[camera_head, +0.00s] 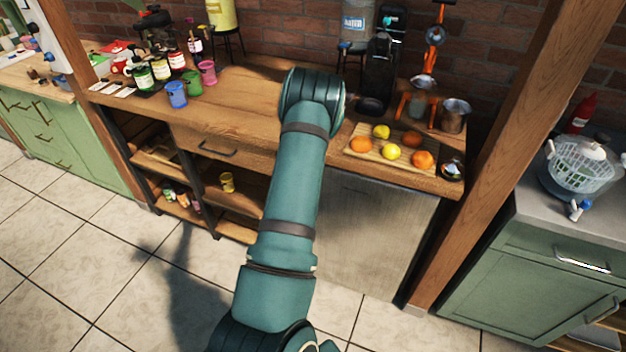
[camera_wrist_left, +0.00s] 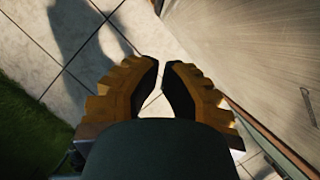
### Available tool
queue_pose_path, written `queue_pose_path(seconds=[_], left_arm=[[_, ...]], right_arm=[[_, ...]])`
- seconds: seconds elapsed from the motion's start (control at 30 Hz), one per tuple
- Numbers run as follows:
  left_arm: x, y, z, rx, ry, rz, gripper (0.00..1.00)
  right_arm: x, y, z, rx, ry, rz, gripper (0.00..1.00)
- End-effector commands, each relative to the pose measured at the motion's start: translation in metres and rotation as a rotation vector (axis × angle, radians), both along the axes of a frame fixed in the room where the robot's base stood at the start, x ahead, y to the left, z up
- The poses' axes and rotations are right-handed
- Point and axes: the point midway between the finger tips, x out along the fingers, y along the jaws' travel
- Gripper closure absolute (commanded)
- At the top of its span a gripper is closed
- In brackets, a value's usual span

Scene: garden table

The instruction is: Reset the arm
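One of my teal arms (camera_head: 295,185) rises from the bottom middle of the head view, and its rounded end joint (camera_head: 315,95) covers part of the wooden counter. I cannot tell which arm it is; no gripper shows there. In the left wrist view my left gripper (camera_wrist_left: 161,64) has yellow-brown fingers with black pads. Their tips are close together, with a narrow strip of floor showing between them, and nothing is held. Below them are floor tiles, with a flat panel (camera_wrist_left: 245,50) at the right. My right gripper is in neither view.
The wooden counter (camera_head: 240,100) holds blue, green and pink cups (camera_head: 193,82), jars and bottles at left. A cutting board (camera_head: 380,160) with oranges and lemons lies right of the arm. A wooden post (camera_head: 495,150) stands further right. The tiled floor (camera_head: 80,240) at left is clear.

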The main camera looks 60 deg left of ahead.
Motion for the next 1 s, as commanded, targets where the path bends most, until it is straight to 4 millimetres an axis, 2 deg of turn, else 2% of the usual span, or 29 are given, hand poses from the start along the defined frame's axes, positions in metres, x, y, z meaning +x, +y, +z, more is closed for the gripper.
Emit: queue_pose_path(seconds=[0.27, 0.37, 0.43, 0.47, 0.57, 0.73, 0.87, 0.9, 1.0], left_arm=[[0.001, -0.003, 0.0, -0.005, -0.003, 0.005, 1.0], [0.009, -0.021, -0.005, -0.043, -0.033, 0.05, 1.0], [0.02, -0.047, -0.012, -0.1, -0.076, 0.122, 1.0], [0.025, -0.062, -0.015, -0.132, -0.098, 0.164, 1.0], [0.045, -0.124, -0.026, -0.266, -0.174, 0.345, 1.0], [0.068, -0.24, -0.033, -0.504, -0.249, 0.717, 1.0], [0.071, -0.331, -0.029, -0.658, -0.244, 1.036, 1.0], [0.068, -0.358, -0.026, -0.698, -0.231, 1.143, 1.0], [0.055, -0.424, -0.016, -0.764, -0.183, 1.417, 1.0]], right_arm=[[0.0, 0.0, 0.0, 0.0, 0.0, 0.0, 0.59], [0.0, 0.0, 0.0, 0.0, 0.0, 0.0, 0.59], [0.0, 0.0, 0.0, 0.0, 0.0, 0.0, 0.59], [0.0, 0.0, 0.0, 0.0, 0.0, 0.0, 0.59], [0.0, 0.0, 0.0, 0.0, 0.0, 0.0, 0.59], [0.0, 0.0, 0.0, 0.0, 0.0, 0.0, 0.59], [0.0, 0.0, 0.0, 0.0, 0.0, 0.0, 0.59], [0.0, 0.0, 0.0, 0.0, 0.0, 0.0, 0.59], [0.0, 0.0, 0.0, 0.0, 0.0, 0.0, 0.59]])
